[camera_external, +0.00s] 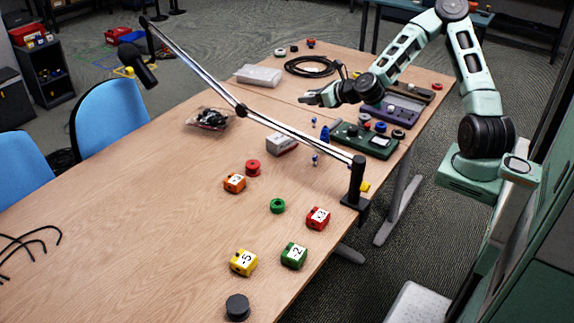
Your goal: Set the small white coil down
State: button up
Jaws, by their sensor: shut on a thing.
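My gripper (308,99) is over the far half of the wooden table, left of the purple tray. It is shut on a small pale thing at its fingertips, which I take to be the small white coil. The coil's outline is too small to make out against the fingers. The gripper is in front of the black cable coil and to the right of the clear-wrapped white pack. I cannot tell its exact height above the table (130,215).
A black cable coil (310,67) and a white pack (259,75) lie behind. A purple tray (392,112) and a green tray (350,137) stand to the right. A lamp arm (280,127) crosses the table. The left front of the table is mostly clear.

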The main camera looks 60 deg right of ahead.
jog(key=w+a+n+y, duration=0.2)
jog(key=a+n+y, duration=0.15)
jog(key=a, duration=1.35)
jog(key=n+g+y, duration=0.2)
jog(key=y, duration=0.1)
send_over(256, 229)
notch_tip(256, 229, down, 28)
jog(key=shift+f, duration=0.2)
jog(key=o, duration=1)
jog(key=shift+r, duration=0.1)
